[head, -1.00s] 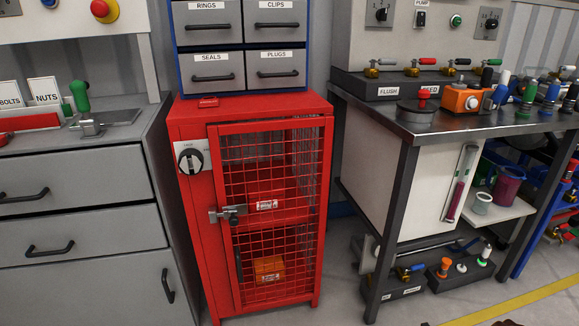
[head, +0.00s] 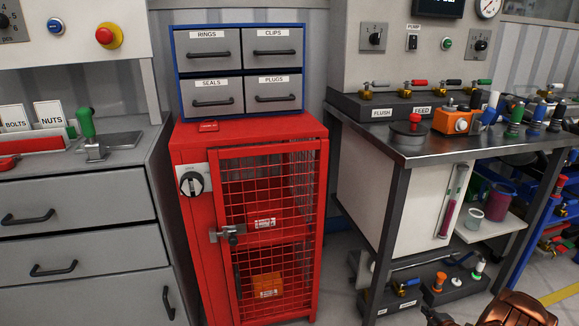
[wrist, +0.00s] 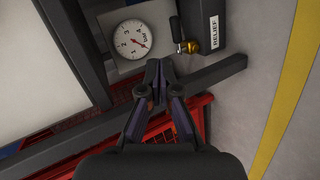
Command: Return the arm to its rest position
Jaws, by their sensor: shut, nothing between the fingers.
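My gripper (wrist: 158,72) shows in the wrist view with its dark, purplish fingers brought together at the tips and nothing between them. It hangs in the air, pointing down past a dark frame bar and a pressure gauge (wrist: 133,40). In the head view only a copper-coloured link of my arm (head: 515,309) shows at the bottom right edge; the gripper itself cannot be made out there.
A red mesh cabinet (head: 190,240) stands in the middle with its door closed. A steel bench (head: 440,148) with valves is to the right, and grey drawers (head: 75,200) are at the left. The wrist view shows a relief valve block (wrist: 205,25) and floor with a yellow line (wrist: 285,100).

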